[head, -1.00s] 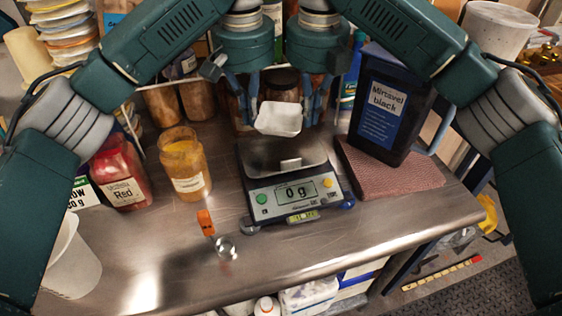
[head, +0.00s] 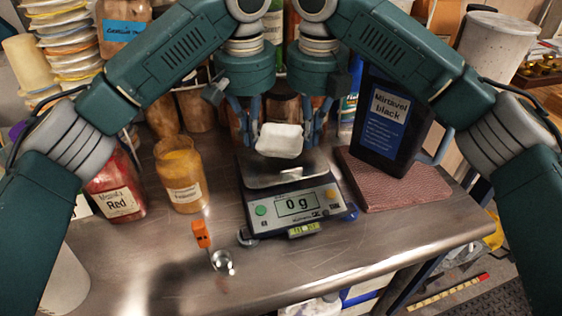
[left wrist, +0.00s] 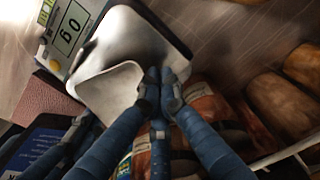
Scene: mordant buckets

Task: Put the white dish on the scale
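The white dish (head: 280,141) is a small, shallow square tray, tilted in the head view, held just above the scale's metal pan (head: 262,177). My left gripper (head: 246,143) is shut on its left edge. My right gripper (head: 309,142) is at its right edge and looks shut on it. The scale (head: 297,205) reads 0 g. In the left wrist view the dish (left wrist: 112,92) overlaps the pan (left wrist: 140,38), with my left fingertips (left wrist: 162,78) at its edge. The gap under the dish is hard to judge.
A black Mirtavel jug (head: 385,125) stands on a reddish mat (head: 400,188) right of the scale. An orange-powder jar (head: 182,180) and a red jar (head: 115,190) stand left. An orange-handled spoon (head: 210,245) lies in front. Jars crowd behind the grippers.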

